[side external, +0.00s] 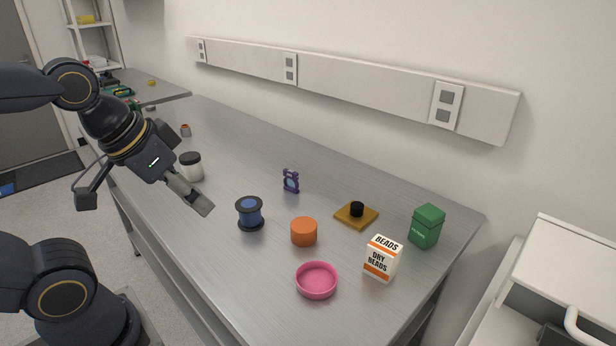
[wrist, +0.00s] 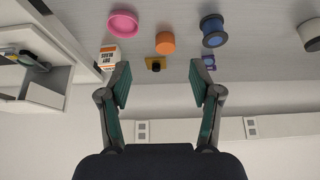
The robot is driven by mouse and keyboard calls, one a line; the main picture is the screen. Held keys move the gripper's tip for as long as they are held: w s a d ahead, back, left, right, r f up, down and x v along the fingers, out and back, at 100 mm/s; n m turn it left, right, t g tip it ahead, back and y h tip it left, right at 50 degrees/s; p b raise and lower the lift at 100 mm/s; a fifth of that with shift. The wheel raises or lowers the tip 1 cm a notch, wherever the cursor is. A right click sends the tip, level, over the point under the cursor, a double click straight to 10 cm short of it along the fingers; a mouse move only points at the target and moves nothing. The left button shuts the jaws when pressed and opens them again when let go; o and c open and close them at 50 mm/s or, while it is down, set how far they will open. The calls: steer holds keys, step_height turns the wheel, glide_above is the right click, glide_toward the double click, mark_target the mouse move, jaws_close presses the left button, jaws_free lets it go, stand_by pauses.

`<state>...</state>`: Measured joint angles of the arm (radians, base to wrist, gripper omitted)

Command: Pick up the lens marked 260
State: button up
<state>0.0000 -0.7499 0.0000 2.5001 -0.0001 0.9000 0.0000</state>
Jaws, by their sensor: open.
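A small purple frame holding a bluish round pane (side external: 291,181) stands upright on the metal bench, right of and behind the blue spool; it looks like a mounted lens. I cannot read a 260 mark on it or on anything else. In the wrist view the purple piece (wrist: 209,62) shows small, just beyond the right finger. My gripper (side external: 203,205) hangs above the bench's front left part, left of the spool and apart from the lens. In the wrist view my gripper (wrist: 160,82) has its fingers wide apart with nothing between them.
The bench (side external: 240,150) is clear behind.

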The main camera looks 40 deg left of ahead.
steer(key=shift+o, duration=1.4)
